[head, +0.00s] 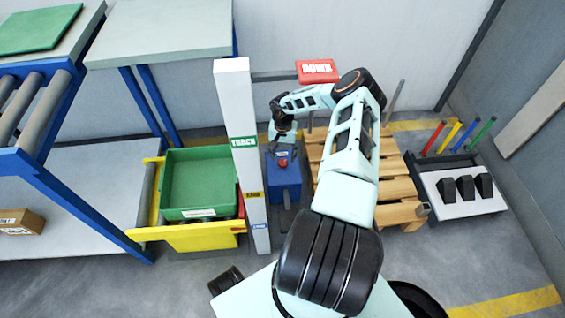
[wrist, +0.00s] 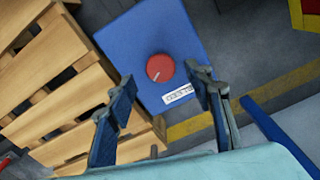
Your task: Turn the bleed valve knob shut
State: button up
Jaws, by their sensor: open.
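The bleed valve knob is a round red knob (wrist: 160,68) with a pale pointer line, on top of a blue box (wrist: 150,32). A white label (wrist: 178,95) with dark print lies beside the knob on the box. In the head view my gripper (head: 283,138) is above the box. I see no contact with the knob.
A wooden pallet (head: 397,189) stands right of the box. A white post (head: 238,150) and a green bin (head: 198,183) on a yellow cart are to the left. A red sign (head: 317,71) hangs behind my arm.

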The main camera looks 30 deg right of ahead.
aim_at(283, 162)
jog(key=shift+f+b, duration=0.35)
jog(key=shift+f, duration=1.4)
jog(key=c, duration=1.2)
jog(key=shift+o, duration=0.2)
